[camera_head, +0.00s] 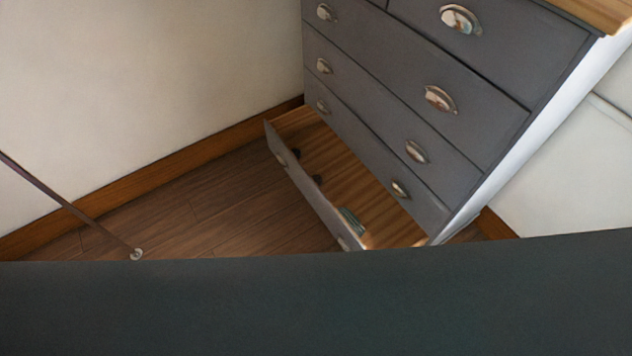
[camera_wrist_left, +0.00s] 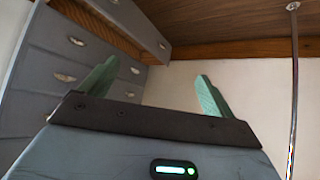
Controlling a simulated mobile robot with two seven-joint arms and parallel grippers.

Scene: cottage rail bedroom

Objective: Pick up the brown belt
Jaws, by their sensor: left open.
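In the head view, a grey chest of drawers (camera_head: 400,110) has its bottom drawer (camera_head: 305,195) pulled out. Small dark items (camera_head: 317,180) and a grey-green item (camera_head: 352,220) lie in that drawer. I cannot tell whether a dark item is the brown belt; no belt is clearly recognisable. In the left wrist view, my left gripper (camera_wrist_left: 158,68) is open, its two green fingers apart with nothing between them. The wrist view looks upside down, with the chest to the left of the fingers. My right gripper is not in view.
A thin pole (camera_head: 70,210) with a round foot meets the wooden floor at left; it also shows at the right of the wrist view (camera_wrist_left: 294,90). Floor (camera_head: 215,215) between pole and drawer is clear. A dark band hides the head view's lower part.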

